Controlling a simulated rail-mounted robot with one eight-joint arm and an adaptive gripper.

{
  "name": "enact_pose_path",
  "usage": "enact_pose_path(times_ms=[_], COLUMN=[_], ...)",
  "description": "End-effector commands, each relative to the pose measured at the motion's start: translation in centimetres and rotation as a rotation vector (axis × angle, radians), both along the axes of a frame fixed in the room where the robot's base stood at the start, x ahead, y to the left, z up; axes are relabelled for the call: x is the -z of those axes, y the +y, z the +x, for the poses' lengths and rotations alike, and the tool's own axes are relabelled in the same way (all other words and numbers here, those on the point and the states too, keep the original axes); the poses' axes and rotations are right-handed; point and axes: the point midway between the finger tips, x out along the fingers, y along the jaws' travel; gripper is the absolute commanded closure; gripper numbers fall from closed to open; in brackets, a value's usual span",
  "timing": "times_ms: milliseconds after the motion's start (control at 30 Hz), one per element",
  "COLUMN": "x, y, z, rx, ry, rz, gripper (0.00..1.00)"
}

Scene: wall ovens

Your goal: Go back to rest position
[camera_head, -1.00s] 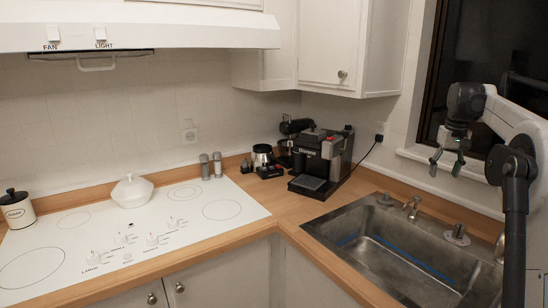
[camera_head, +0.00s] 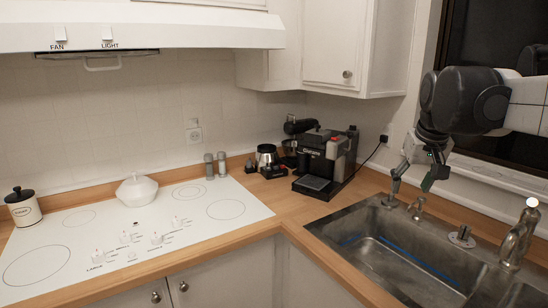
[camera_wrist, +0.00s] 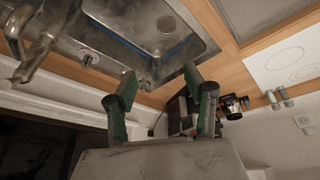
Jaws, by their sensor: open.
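My gripper (camera_head: 410,190) hangs from my arm at the right of the head view, above the back edge of the sink (camera_head: 340,213). Its two fingers are spread apart and nothing is between them. In the wrist view my gripper (camera_wrist: 160,95) also shows open and empty, with green inner finger faces. The sink (camera_wrist: 100,8) lies at the top of that view, and the coffee machine (camera_wrist: 180,112) is partly hidden behind the right finger.
The black coffee machine (camera_head: 325,160) stands in the counter corner. A white cooktop (camera_head: 90,250) with a lidded white pot (camera_head: 136,190) is at left. The faucet (camera_head: 518,238) rises at the sink's right. Upper cabinets (camera_head: 345,45) and the window (camera_head: 490,30) flank my arm.

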Motion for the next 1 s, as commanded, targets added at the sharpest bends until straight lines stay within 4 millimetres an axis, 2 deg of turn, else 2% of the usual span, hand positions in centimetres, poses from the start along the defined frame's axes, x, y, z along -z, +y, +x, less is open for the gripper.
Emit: enact_pose_path(times_ms=[100, 367, 700, 833, 1000], x=[1.0, 4.3, 10.8, 13.0, 14.6], y=[2.4, 6.5, 10.5, 11.4, 11.9], z=[-3.4, -10.4, -19.1, -21.3, -22.8], rx=[-0.013, -0.037, -0.070, -0.080, -0.085], ry=[-0.031, -0.099, -0.186, -0.212, -0.228], rz=[0.002, 0.009, 0.030, 0.036, 0.043], gripper=[0.52, 0.52, 0.52, 0.52, 0.52])
